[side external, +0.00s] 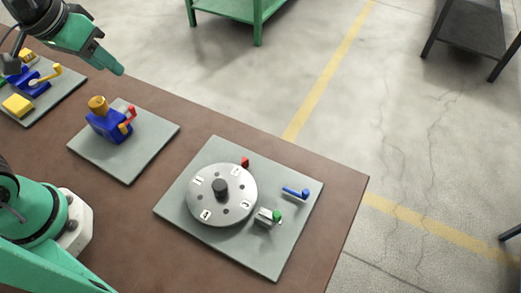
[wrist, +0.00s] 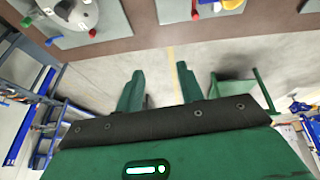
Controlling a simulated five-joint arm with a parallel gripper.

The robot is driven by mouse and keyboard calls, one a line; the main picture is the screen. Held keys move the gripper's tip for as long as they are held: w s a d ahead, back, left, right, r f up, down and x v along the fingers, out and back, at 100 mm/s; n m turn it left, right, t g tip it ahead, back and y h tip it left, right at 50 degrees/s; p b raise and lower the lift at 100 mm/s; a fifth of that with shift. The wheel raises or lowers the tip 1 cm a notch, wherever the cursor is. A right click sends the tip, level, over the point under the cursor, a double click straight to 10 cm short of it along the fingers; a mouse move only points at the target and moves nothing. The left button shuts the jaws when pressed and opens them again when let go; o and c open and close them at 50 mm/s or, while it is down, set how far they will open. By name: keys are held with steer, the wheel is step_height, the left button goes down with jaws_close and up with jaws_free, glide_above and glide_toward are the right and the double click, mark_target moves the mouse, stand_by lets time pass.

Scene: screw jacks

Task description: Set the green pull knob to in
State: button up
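The green pull knob (side external: 278,215) sits at the end of a small silver housing (side external: 264,217) on the right-hand grey plate (side external: 270,258). Its travel is too small in the picture to tell whether it is in or out. In the wrist view the green knob (wrist: 27,22) shows at the top left. My gripper (side external: 116,68) is raised at the upper left of the side view, far from the knob. In the wrist view my gripper's (wrist: 160,76) two green fingers stand apart with nothing between them.
A silver dial (side external: 221,195) with a dark hub, a red knob (side external: 245,161) and a blue lever (side external: 296,193) share the knob's plate. A blue jack (side external: 108,126) with a yellow top and red handle stands on another plate. The brown table (side external: 347,192) ends to the right.

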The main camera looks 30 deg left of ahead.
steer(key=w+d+g, duration=0.1)
steer(key=w+d, duration=0.3)
steer(key=d, duration=0.5)
steer(key=n+g, duration=0.2)
steer(key=g, duration=0.2)
glide_above(277, 213)
steer(key=shift+y, duration=0.4)
step_height(277, 213, down, 13)
steer(key=shift+r, duration=0.1)
steer(key=shift+f, duration=4)
jaws_close()
